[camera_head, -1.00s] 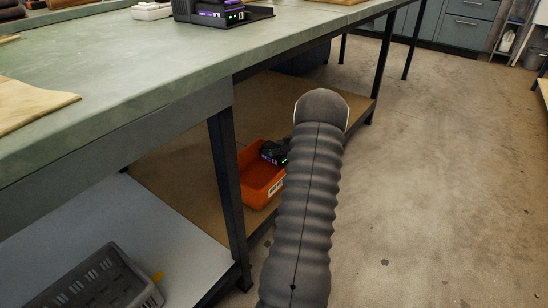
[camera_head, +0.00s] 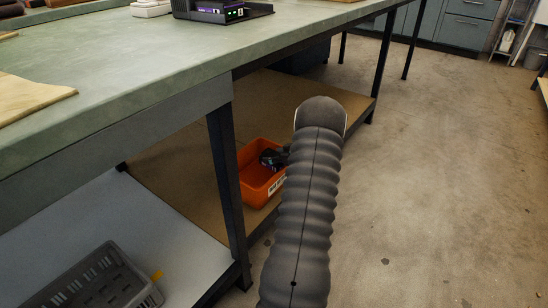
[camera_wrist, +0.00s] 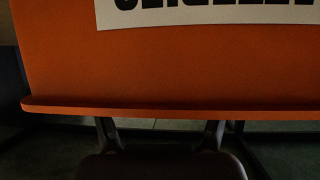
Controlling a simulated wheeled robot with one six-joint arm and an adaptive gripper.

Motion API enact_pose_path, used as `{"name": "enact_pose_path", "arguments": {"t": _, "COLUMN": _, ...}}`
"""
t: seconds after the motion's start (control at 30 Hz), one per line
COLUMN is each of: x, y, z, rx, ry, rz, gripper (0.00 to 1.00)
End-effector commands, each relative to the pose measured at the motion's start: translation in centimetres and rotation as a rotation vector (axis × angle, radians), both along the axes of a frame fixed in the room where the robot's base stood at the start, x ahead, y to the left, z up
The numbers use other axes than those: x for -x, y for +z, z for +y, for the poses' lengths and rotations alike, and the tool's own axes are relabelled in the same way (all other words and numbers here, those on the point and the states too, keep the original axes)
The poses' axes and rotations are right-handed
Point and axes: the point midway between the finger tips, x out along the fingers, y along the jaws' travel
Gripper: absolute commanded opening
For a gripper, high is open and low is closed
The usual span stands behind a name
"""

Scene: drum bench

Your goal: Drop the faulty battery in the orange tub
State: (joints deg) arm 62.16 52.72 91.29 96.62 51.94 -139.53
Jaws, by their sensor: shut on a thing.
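The orange tub (camera_head: 258,190) stands on the brown lower shelf under the bench, with a white label on its front. Its labelled wall (camera_wrist: 60,60) and rim fill most of the wrist view. My gripper (camera_head: 270,158) is at the tub's opening, partly hidden by my arm. In the wrist view the gripper's fingers (camera_wrist: 160,128) reach past the rim, and their tips are hidden behind the wall. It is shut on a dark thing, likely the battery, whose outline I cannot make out.
A bench leg (camera_head: 226,180) rises just left of the tub. A grey basket (camera_head: 95,285) sits on the pale lower shelf. The floor to the right is clear.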

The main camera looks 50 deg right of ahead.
Motion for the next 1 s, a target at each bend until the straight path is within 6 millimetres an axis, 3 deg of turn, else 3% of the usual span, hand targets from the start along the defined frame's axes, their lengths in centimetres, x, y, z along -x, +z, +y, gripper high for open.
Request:
{"name": "enact_pose_path", "arguments": {"t": 0.63, "x": -0.01, "y": -0.61, "z": -0.04, "rx": 0.000, "ry": -0.001, "rz": -0.001, "gripper": 0.07}}
{"name": "enact_pose_path", "arguments": {"t": 0.67, "x": 0.02, "y": -0.72, "z": -0.01, "rx": 0.000, "ry": 0.000, "rz": 0.000, "gripper": 0.76}}
{"name": "enact_pose_path", "arguments": {"t": 0.7, "x": 0.02, "y": -0.72, "z": -0.01, "rx": 0.000, "ry": 0.000, "rz": 0.000, "gripper": 0.86}}
{"name": "enact_pose_path", "arguments": {"t": 0.77, "x": 0.02, "y": -0.72, "z": -0.01, "rx": 0.000, "ry": 0.000, "rz": 0.000, "gripper": 1.00}}
{"name": "enact_pose_path", "arguments": {"t": 1.0, "x": 0.02, "y": -0.72, "z": 0.00, "rx": 0.000, "ry": 0.000, "rz": 0.000, "gripper": 1.00}}
